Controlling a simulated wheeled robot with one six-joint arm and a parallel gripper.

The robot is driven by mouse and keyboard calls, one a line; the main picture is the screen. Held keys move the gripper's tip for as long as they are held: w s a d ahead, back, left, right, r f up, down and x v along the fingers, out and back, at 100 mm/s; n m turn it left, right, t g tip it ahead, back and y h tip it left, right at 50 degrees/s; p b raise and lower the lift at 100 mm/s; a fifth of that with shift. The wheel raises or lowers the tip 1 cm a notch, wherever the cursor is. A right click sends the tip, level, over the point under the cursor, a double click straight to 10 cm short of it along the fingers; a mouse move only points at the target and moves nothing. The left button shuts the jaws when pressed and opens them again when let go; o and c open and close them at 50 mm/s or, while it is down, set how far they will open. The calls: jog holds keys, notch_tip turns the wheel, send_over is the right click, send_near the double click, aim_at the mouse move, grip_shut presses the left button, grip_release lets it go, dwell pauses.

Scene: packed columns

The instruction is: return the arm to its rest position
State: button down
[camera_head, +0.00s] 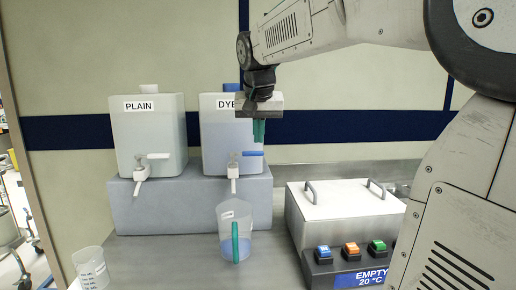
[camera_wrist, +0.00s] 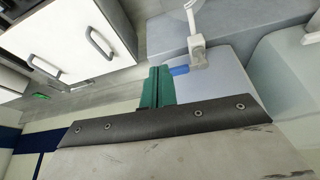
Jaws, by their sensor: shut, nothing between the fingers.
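My gripper (camera_head: 259,131) hangs from my arm in front of the DYE container, above its blue tap handle. Its green fingers are shut with nothing between them. In the wrist view the green fingers (camera_wrist: 157,86) are together, beside the blue tap handle (camera_wrist: 180,70); I cannot tell whether they touch it. My arm reaches in from the right of the head view, bent over the bench.
A PLAIN container (camera_head: 150,128) and the DYE container (camera_head: 219,135) stand on a grey block (camera_head: 150,210). A jug (camera_head: 236,230) holding blue liquid stands below the DYE tap. A beaker (camera_head: 91,268) is front left. A lidded bath (camera_head: 340,208) reading EMPTY is right.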

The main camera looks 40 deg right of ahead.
jog(key=s+a+f+n+y, duration=0.1)
jog(key=s+a+f+n, duration=0.1)
jog(key=s+a+f, duration=0.3)
jog(key=s+a+f+n+g, duration=0.1)
jog(key=s+a+f+n, duration=0.2)
jog(key=s, duration=0.9)
jog(key=s+a+f+n+g+y, duration=0.1)
jog(key=s+a+f+n, duration=0.1)
jog(key=s+a+f, duration=0.5)
notch_tip(320, 180, down, 3)
jog(key=shift+s+r+y, duration=0.15)
jog(key=shift+s+y, duration=0.15)
jog(key=shift+s, duration=0.35)
